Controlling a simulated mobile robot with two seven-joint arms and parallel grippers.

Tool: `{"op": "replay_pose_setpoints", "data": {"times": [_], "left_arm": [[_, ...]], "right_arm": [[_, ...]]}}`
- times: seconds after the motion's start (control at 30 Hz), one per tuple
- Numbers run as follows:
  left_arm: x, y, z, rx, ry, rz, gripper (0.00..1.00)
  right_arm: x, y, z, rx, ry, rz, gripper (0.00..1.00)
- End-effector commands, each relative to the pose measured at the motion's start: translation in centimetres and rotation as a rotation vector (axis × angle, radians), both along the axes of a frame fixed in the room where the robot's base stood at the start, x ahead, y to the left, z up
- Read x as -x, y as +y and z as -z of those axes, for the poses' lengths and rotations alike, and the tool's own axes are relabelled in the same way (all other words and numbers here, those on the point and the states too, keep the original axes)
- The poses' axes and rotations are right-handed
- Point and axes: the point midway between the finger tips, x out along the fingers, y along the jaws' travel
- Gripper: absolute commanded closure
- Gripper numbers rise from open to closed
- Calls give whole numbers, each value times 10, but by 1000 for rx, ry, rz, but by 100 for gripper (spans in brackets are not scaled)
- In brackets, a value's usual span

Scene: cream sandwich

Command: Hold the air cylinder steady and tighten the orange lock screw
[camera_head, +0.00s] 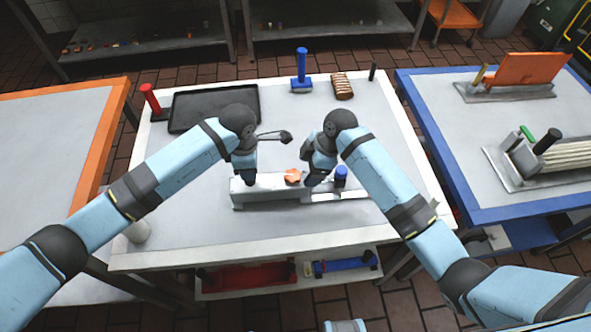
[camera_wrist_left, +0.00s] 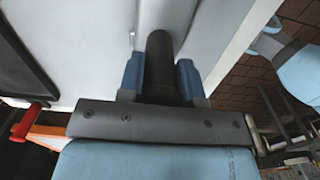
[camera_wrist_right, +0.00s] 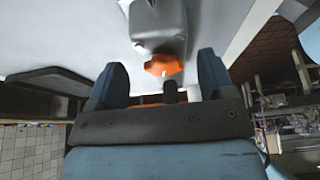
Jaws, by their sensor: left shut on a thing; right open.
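The grey metal fixture (camera_head: 268,189) lies near the front middle of the white table. The orange lock screw (camera_head: 293,177) sits on it, and also shows in the right wrist view (camera_wrist_right: 163,65). My left gripper (camera_head: 243,179) is at the fixture's left end. In the left wrist view its blue fingers are shut on a dark cylinder (camera_wrist_left: 160,60), which looks like the air cylinder. My right gripper (camera_head: 313,180) is just right of the screw. In the right wrist view its fingers are open, with the screw ahead between them; contact is not visible.
A black tray (camera_head: 213,105) lies at the table's back left. A blue-handled tool (camera_head: 301,75) and a brown ribbed block (camera_head: 342,86) stand at the back.

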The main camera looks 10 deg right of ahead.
Motion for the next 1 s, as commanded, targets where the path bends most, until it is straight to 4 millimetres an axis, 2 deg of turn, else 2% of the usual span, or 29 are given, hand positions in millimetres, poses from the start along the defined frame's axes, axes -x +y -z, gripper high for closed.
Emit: {"op": "replay_pose_setpoints", "data": {"times": [0.1, 0.2, 0.4, 0.63, 0.67, 0.87, 1.0], "left_arm": [[0, 0, 0, 1, -1, 0, 100], [0, 0, 0, 1, -1, 0, 100], [0, 0, 0, 1, -1, 0, 100], [0, 0, 0, 1, -1, 0, 100], [0, 0, 0, 1, -1, 0, 100], [0, 0, 0, 1, -1, 0, 100], [0, 0, 0, 1, -1, 0, 100]], "right_arm": [[0, 22, 0, -3, 0, -1, 25], [0, 34, 0, -1, 0, 0, 25], [0, 37, 10, 0, 0, 1, 25], [0, 37, 11, 0, -1, 1, 25], [0, 37, 11, 0, -1, 1, 27], [0, 37, 11, 0, -1, 1, 73], [0, 37, 11, 0, -1, 3, 74]]}}
